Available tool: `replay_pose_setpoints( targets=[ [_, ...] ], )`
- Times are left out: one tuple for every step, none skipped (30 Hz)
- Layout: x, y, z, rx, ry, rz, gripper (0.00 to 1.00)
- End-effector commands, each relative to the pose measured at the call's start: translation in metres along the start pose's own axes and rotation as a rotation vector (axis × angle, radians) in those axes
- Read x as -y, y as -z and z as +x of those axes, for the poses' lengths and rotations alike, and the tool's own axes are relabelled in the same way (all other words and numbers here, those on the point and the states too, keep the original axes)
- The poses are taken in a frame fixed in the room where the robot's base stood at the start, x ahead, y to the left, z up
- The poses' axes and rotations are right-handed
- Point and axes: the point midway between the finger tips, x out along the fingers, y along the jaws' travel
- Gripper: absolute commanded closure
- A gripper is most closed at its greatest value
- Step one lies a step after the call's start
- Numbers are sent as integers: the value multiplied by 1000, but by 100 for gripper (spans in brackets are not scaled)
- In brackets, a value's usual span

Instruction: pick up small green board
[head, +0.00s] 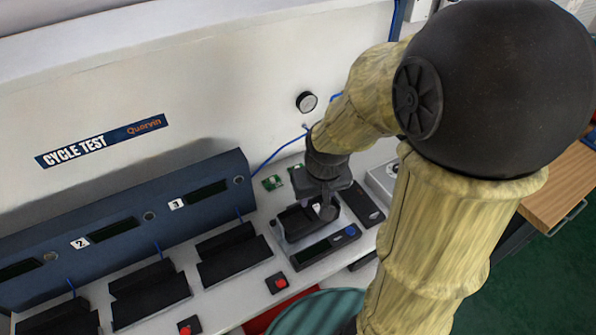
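A small green board (272,183) lies flat on the light bench at the foot of the back panel, left of my gripper. A second green piece (296,168) shows just behind my wrist and is partly hidden by it. My gripper (328,212) points down over a dark fixture (296,222) on the bench, to the right of and nearer than the green board. The fingers are small and partly covered by the wrist, so I cannot tell whether they are open or hold anything.
A blue console (120,222) with numbered displays runs along the left, with black cradles (232,254) before it. A device with a screen (325,246) and a dark flat plate (362,203) lie near my gripper. Red-button boxes (278,283) sit in front. A gauge (306,102) is on the panel.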

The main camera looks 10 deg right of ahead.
Motion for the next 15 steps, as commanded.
replay_pose_setpoints(
  targets=[
    [-2, 17, 5, 4, 0, -11, 60],
    [-2, 28, 7, 6, 0, -19, 60],
    [-4, 42, 10, 12, 0, -29, 60],
    [-5, 53, 12, 15, 1, -38, 60],
    [-6, 64, 14, 17, 1, -47, 60],
    [-8, 78, 17, 23, 2, -58, 60],
    [-9, 88, 20, 27, 4, -66, 60],
    [-10, 98, 22, 29, 5, -75, 60],
    [-12, 111, 26, 34, 7, -86, 60],
    [-13, 121, 29, 38, 8, -94, 60],
    [-15, 131, 32, 40, 10, -102, 60],
    [-18, 143, 36, 45, 12, -111, 60],
    [-19, 152, 38, 48, 14, -118, 60],
    [-21, 162, 41, 50, 17, -127, 60],
    [-23, 173, 46, 55, 20, -136, 60]
  ],
)
